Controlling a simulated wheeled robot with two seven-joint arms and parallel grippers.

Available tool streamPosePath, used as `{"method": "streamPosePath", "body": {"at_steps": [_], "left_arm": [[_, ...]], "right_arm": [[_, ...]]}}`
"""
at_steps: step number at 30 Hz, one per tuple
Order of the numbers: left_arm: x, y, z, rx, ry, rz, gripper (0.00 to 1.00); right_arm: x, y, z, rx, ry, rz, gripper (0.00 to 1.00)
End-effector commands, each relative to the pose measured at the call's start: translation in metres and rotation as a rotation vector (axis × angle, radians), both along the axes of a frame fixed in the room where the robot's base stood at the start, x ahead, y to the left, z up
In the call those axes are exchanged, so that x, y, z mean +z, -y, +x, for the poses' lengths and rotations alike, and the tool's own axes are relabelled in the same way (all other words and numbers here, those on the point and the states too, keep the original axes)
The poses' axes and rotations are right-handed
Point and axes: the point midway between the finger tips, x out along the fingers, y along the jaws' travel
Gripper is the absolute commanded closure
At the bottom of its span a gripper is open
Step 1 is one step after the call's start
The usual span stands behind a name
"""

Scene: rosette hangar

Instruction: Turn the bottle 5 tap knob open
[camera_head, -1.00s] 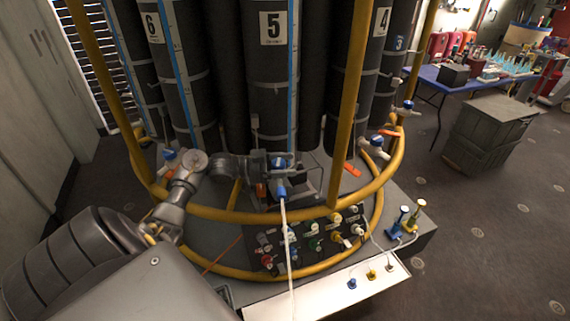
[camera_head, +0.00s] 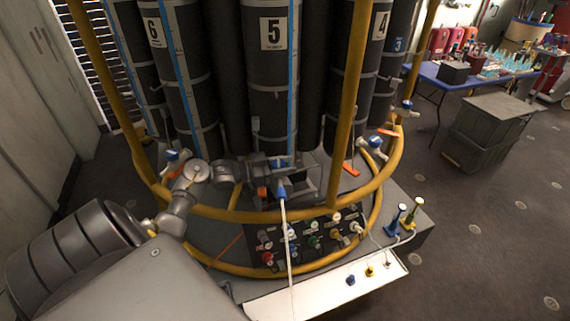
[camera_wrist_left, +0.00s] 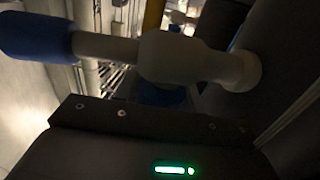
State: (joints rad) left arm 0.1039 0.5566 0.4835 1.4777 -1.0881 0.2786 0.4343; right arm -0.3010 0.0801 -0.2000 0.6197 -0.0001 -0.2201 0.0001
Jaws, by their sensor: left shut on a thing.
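Bottle 5 (camera_head: 272,100) is a tall dark cylinder with a white "5" label and a blue stripe. Its tap has a blue knob (camera_head: 279,164) at the bottle's foot. My left gripper (camera_head: 275,168) reaches in from the left and is shut on this knob, partly covering it. In the left wrist view the white tap body (camera_wrist_left: 185,58) lies across the top, with a blue connector (camera_wrist_left: 35,35) at its left end. The blue knob (camera_wrist_left: 163,95) shows below the tap body, half hidden by my gripper's dark housing. The right gripper is out of view.
A yellow rail (camera_head: 250,215) circles the bottles, with upright posts. A white hose (camera_head: 287,240) hangs from the tap over a panel of coloured valves (camera_head: 310,238). Neighbouring taps (camera_head: 372,147) stand at right. A blue table (camera_head: 430,75) and grey crates (camera_head: 490,130) stand farther right.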

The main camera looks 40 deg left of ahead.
Motion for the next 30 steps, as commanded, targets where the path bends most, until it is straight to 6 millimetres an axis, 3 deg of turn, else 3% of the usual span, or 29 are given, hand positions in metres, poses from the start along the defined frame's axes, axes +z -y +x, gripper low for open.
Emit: {"method": "streamPosePath", "body": {"at_steps": [1,6,17,30], "left_arm": [[0.000,0.000,0.000,-0.001,0.001,-0.001,0.59],[0.000,0.000,0.000,-0.001,0.001,-0.001,0.39],[-0.002,-0.004,-0.005,0.000,0.001,0.001,0.39],[-0.004,-0.049,-0.070,-0.001,0.000,0.003,0.39]], "right_arm": [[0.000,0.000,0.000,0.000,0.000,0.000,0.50],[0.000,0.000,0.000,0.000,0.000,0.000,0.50],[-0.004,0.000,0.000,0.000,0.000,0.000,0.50],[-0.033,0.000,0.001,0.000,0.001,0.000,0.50]]}}
